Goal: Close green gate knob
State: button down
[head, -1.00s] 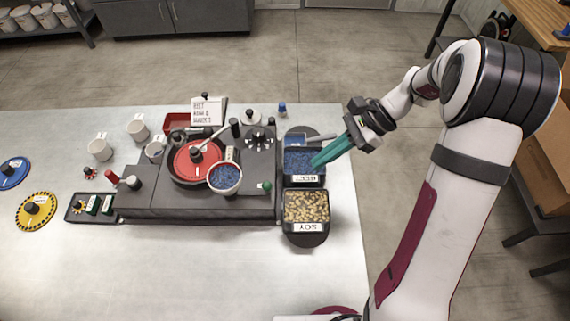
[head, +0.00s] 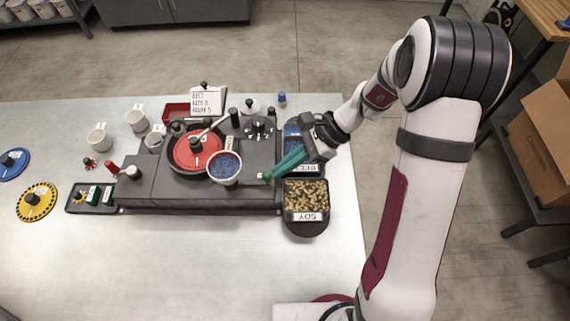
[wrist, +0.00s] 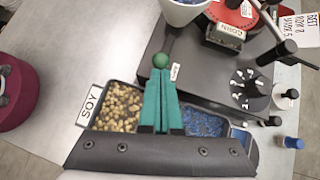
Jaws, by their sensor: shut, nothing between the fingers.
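The green gate knob (head: 267,175) is a small ball on the right side of the dark seed meter (head: 245,195). It also shows in the wrist view (wrist: 160,60), just beyond my fingertips, beside a small white label (wrist: 175,71). My gripper (head: 274,174) has teal fingers pressed together with nothing between them. The fingertips are at the knob from its right side; I cannot tell whether they touch it. In the wrist view, my closed fingers (wrist: 160,74) point straight at the knob.
A soy bin (head: 326,190) stands in front of the arm, and a bin of blue seed (wrist: 203,122) lies under the fingers. A white cup of blue seed (head: 224,180) and a red plate (head: 180,155) are left of the knob. The front table is clear.

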jog(key=shift+a, duration=1.45)
jog(key=w+d+r, duration=0.3)
jog(key=d+r, duration=0.4)
jog(key=d, duration=0.4)
jog(key=s+a+r+n+h, duration=0.1)
jog(key=s+r+n+h, duration=0.15)
jog(key=s, duration=0.35)
jog(key=s+a+r+n+h, duration=0.1)
jog(key=s+a+r+n, duration=0.15)
jog(key=s, duration=0.35)
jog(key=s+d+n+t+h, duration=0.2)
jog(key=s+n+h, duration=0.1)
jog(key=s, duration=0.8)
jog(key=shift+f+n, duration=0.45)
jog(key=shift+n, duration=0.35)
